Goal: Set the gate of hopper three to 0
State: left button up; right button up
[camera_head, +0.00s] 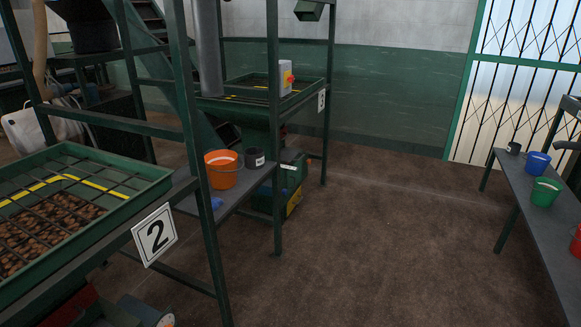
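Hopper three is the green frame hopper (312,92) at the back centre, with a small white plate (321,100) that seems to read 3. A grey switch box (285,78) with a red and yellow part sits on its rim. Below it stands a green machine (293,180) with a small pale label. I cannot make out the gate or its setting from here. Neither of my grippers shows in this view.
Hopper 2 (85,195), holding brown lumps under a grid, is near left. An orange bucket (222,168) and dark cup (254,158) stand on a shelf between hoppers. A bench (512,192) with buckets is right. The brown floor (385,230) between is clear.

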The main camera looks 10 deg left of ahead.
aim_at(288, 155)
jog(key=i+l+u, duration=0.1)
jog(key=i, duration=0.45)
jog(key=i+l+u, duration=0.1)
jog(key=i+l, duration=0.25)
jog(key=i, duration=0.2)
jog(key=i+l+u, duration=0.15)
jog(key=i+l, duration=0.15)
jog(key=i, duration=0.25)
jog(key=i+l+u, duration=0.1)
jog(key=i+l, duration=0.3)
jog(key=i, duration=0.15)
